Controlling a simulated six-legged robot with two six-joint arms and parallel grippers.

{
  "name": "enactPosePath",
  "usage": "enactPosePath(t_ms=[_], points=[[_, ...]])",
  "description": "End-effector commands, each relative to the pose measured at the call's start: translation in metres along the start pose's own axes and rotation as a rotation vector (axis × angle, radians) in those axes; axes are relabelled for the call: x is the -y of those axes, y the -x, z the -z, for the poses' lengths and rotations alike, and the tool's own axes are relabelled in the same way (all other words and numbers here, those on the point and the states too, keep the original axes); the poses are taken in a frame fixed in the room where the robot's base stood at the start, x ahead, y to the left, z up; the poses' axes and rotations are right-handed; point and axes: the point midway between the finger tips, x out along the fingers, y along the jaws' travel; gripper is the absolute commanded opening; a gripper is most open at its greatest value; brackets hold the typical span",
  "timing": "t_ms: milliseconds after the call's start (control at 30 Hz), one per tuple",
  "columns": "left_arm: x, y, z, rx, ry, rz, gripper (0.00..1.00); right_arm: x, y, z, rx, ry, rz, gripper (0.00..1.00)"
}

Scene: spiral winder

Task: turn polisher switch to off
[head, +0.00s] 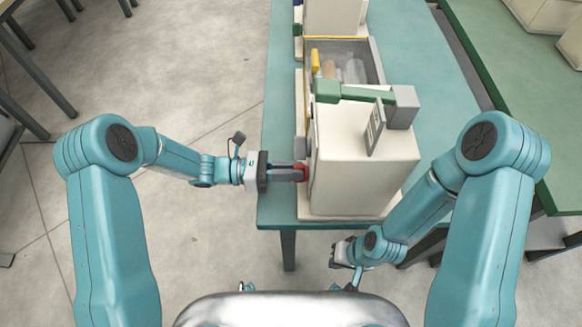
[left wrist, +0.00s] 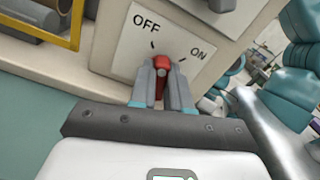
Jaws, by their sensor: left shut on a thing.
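The polisher (head: 365,165) is a cream box on the near end of the teal table. Its red switch (head: 301,168) is on its left side. In the left wrist view the red switch knob (left wrist: 161,63) sits on a pale plate (left wrist: 125,52) marked OFF at upper left and ON at right. My left gripper (head: 290,173) is shut on the knob, one finger on each side. Fingers hide part of the knob; I cannot tell exactly which mark it points at. My right gripper (head: 343,252) hangs low before the table, its jaws unclear.
A green lever arm (head: 355,93) and a grey block (head: 403,107) top the polisher. Behind it is an open bin with a yellow-edged frame (head: 315,60). A green bench (head: 470,40) stands at right.

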Motion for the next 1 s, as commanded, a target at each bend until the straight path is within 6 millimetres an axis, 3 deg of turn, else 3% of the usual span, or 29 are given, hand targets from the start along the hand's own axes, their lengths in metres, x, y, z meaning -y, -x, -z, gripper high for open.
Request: enactPosePath(t_ms=[500,1000], points=[[-0.001,0.000,0.004,-0.008,0.361,0.001,0.00,0.004,0.011,0.000,0.000,0.000,0.000,0.00],[-0.001,0.000,0.006,-0.009,0.442,0.002,0.00,0.004,0.013,0.000,0.000,0.000,0.000,0.00]])
